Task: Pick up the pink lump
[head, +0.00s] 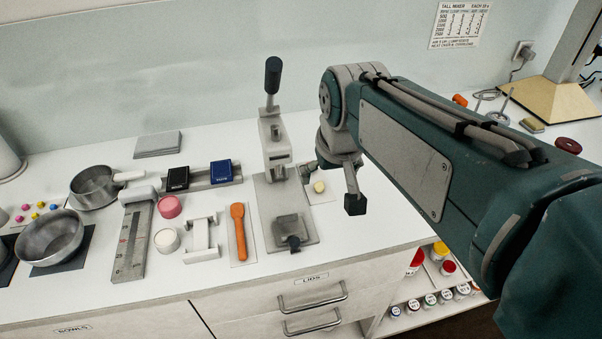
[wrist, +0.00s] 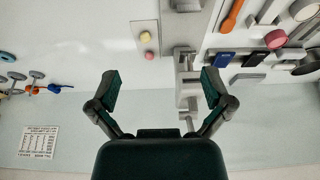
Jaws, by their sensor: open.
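The small pink lump (wrist: 149,55) shows in the wrist view on a pale card, beside a pale yellow lump (wrist: 145,37). In the head view the yellow lump (head: 319,187) shows on its card, while the pink one is hidden behind my gripper. My gripper (head: 331,187) is open and empty, above the counter just right of the lever press. In the wrist view its two fingers stand wide apart (wrist: 160,86), and the pink lump lies beyond them, left of the middle of the gap.
The lever press (head: 274,155) stands close left of my gripper. Further left are an orange spoon (head: 239,230), a pink round pot (head: 170,206), dark blocks and pans. The wall behind carries a printed chart (head: 461,24). The counter right of the card is mostly clear.

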